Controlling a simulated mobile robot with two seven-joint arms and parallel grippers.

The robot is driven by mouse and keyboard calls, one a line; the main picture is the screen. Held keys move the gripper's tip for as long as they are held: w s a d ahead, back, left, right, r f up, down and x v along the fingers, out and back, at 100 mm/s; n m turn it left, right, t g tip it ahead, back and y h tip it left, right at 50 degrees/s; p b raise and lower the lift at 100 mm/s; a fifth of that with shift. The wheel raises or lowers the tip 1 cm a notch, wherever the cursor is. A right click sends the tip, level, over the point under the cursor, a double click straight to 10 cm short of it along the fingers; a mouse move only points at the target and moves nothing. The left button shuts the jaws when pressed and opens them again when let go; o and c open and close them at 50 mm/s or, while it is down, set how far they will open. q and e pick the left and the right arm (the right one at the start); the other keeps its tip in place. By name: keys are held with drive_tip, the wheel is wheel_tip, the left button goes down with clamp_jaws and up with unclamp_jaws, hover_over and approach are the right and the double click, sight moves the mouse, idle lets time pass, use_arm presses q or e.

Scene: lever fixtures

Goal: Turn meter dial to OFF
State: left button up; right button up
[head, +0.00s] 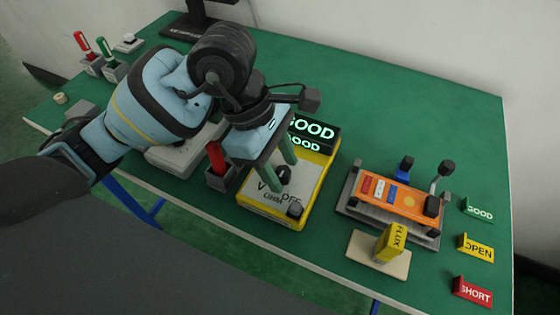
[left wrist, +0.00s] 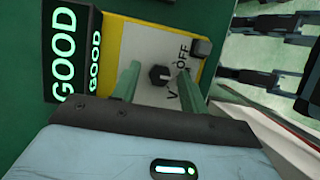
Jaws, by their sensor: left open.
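The yellow meter (head: 318,188) with a grey face stands on the green table and also shows in the left wrist view (left wrist: 113,38). Its black dial knob (head: 283,174) sits on the face near the V, OHM and OFF letters. Its dark display reads GOOD in lit letters. My left gripper (head: 274,162) is over the meter face, open, fingers pointing down. In the left wrist view the knob (left wrist: 159,75) lies between the two green fingers with gaps on both sides. Which label the knob points to is unclear. My right gripper is not seen.
A red-handled probe (head: 216,157) stands in a dark holder left of the meter. An orange lever fixture (head: 398,196) and a yellow FLUX block (head: 391,243) are to the right. GOOD, OPEN (head: 476,248) and SHORT (head: 472,291) signs line the right edge.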

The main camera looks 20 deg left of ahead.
use_arm(q)
drive_tip(key=shift+c, duration=0.4)
clamp_jaws()
drive_tip(key=shift+n, duration=0.3)
drive_tip(key=shift+s+n+t, duration=0.1)
drive_tip(key=shift+n+t, duration=0.4)
drive_tip(key=shift+n, duration=0.5)
drive_tip(key=n, duration=0.2)
drive_tip(key=n+t+p, duration=0.1)
drive_tip(key=n, duration=0.1)
drive_tip(key=shift+s+t+y, duration=0.1)
drive_tip(key=shift+t+y, duration=0.2)
drive_tip(key=shift+n+t+y, duration=0.3)
drive_tip(key=shift+n, duration=0.8)
